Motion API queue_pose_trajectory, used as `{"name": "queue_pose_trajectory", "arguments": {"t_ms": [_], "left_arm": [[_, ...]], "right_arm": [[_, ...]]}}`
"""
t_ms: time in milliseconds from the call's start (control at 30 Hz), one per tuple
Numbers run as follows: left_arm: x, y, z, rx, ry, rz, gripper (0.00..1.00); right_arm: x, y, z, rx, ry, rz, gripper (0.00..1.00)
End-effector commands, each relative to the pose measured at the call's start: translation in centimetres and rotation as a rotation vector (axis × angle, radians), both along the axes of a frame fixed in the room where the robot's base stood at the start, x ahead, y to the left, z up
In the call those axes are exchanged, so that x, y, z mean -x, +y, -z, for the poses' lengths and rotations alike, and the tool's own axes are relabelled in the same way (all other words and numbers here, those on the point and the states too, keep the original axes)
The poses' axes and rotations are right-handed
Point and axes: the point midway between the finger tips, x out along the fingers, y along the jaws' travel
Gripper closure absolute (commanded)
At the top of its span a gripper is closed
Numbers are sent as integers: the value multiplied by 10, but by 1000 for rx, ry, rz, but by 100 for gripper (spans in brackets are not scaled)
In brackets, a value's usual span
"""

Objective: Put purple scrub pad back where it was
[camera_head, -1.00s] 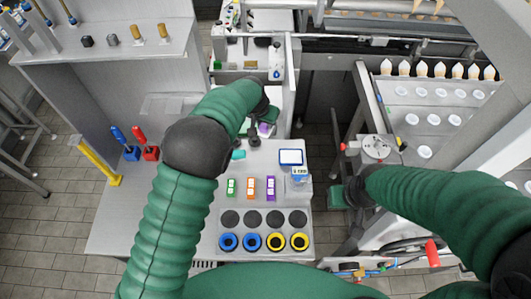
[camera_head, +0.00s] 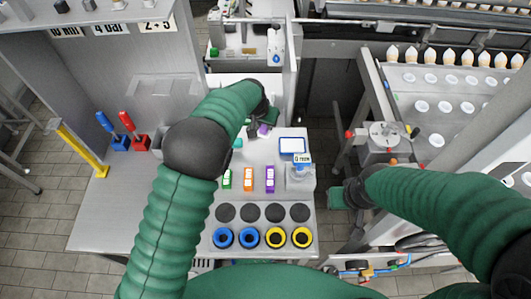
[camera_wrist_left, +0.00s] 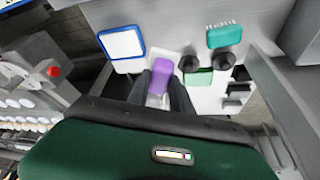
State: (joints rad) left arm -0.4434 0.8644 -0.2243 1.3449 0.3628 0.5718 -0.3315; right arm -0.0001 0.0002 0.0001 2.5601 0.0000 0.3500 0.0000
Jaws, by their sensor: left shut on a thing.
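The purple scrub pad (camera_head: 263,130) shows in part under my left gripper (camera_head: 258,129), near the back of the grey work panel. In the left wrist view the purple pad (camera_wrist_left: 161,72) sits between the two dark fingers (camera_wrist_left: 160,92), which are shut on it. A pale patch of surface shows around the pad's far end; I cannot tell whether the pad touches it. My right gripper (camera_head: 340,196) is right of the panel, apart from the pad; its finger state is unclear.
The panel (camera_head: 308,212) carries green, orange and purple items (camera_head: 270,179) in a row, a blue-framed white square (camera_head: 292,146), black discs, and blue and yellow rings (camera_head: 302,237). A teal item (camera_wrist_left: 224,36) lies near the pad. A wall stands behind right.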

Motion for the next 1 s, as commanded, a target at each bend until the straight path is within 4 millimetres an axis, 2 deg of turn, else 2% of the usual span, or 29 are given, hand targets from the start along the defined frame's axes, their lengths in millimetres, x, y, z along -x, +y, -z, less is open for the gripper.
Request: {"name": "queue_pose_trajectory", "arguments": {"t_ms": [67,500,600,833,867,1000], "left_arm": [[0,0,10,0,0,0,100],[1,0,92,0,3,0,100],[0,0,102,0,0,0,100],[0,0,104,0,-1,0,100],[0,0,104,0,-1,0,70],[0,0,104,0,0,0,52]], "right_arm": [[0,0,4,0,0,0,68],[0,0,-18,0,-1,0,68],[0,0,-19,0,0,0,68],[0,0,-18,0,0,0,68],[0,0,-18,0,0,0,68],[0,0,-18,0,0,0,68]]}}
